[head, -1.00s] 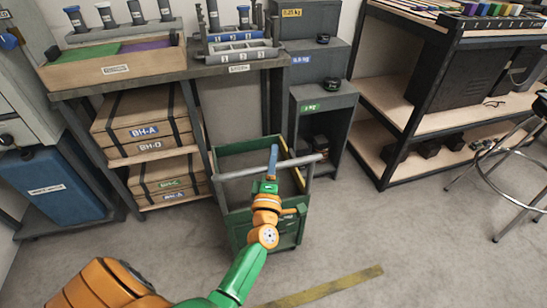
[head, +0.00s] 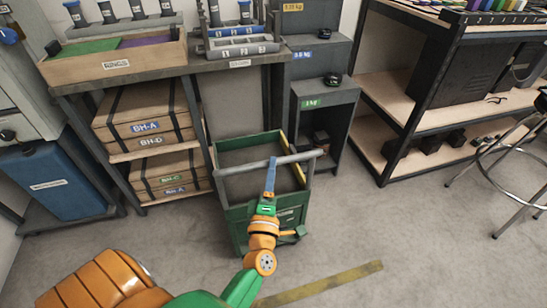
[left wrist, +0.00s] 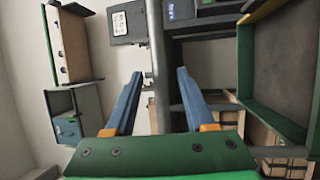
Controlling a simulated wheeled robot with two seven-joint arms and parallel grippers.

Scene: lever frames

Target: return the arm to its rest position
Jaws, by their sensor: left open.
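My left arm reaches up from the bottom of the head view, its orange and green links stretched towards a green cart. My left gripper (head: 272,160) has blue fingers, which overlap the cart's open top in the picture; I cannot tell how high above it they are. The gripper is open and empty. My right gripper is in neither view now.
The green cart (head: 234,224) with grey bars stands close around the gripper. Behind it are a workbench (head: 130,79) with boxes below, a grey stepped cabinet (head: 323,97) and a black-framed shelf (head: 408,127). A stool (head: 512,190) stands right. Floor with a yellow strip (head: 325,284) is clear.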

